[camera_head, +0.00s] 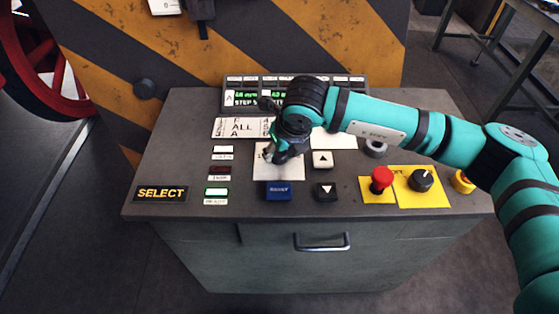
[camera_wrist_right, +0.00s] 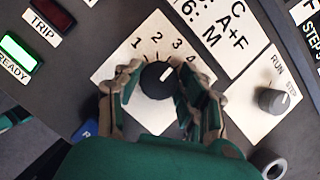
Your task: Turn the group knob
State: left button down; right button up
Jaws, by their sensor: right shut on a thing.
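The group knob (camera_wrist_right: 158,80) is a round black knob with a white pointer mark, on a white plate (camera_wrist_right: 152,118) numbered 1 to 4. In the right wrist view its mark points to the upper right, around 3 to 4; the exact number is hard to tell. My right gripper (camera_wrist_right: 155,88) is shut on the knob, with one finger on each side. In the head view my right gripper (camera_head: 272,156) is over the plate (camera_head: 290,172) and hides the knob. My left gripper is not in view.
A blue button (camera_head: 279,191) is just below the plate, and black and white arrow buttons (camera_head: 323,159) are to its right. A red mushroom button (camera_head: 381,178) and another black knob (camera_head: 421,179) are farther right. A lit READY lamp (camera_head: 216,193) is at left.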

jog(key=m+b, duration=0.2)
jog(key=b, duration=0.1)
jog(key=shift+f+m+h, duration=0.15)
jog(key=shift+m+h, duration=0.15)
jog(key=shift+h, duration=0.1)
jog(key=shift+r+m+b, duration=0.2)
jog(key=shift+m+b, duration=0.3)
jog(key=shift+b, duration=0.3)
jog(key=shift+t+h, duration=0.3)
jog(key=o, duration=1.2)
jog(key=v, duration=1.2)
jog(key=shift+w, duration=0.1)
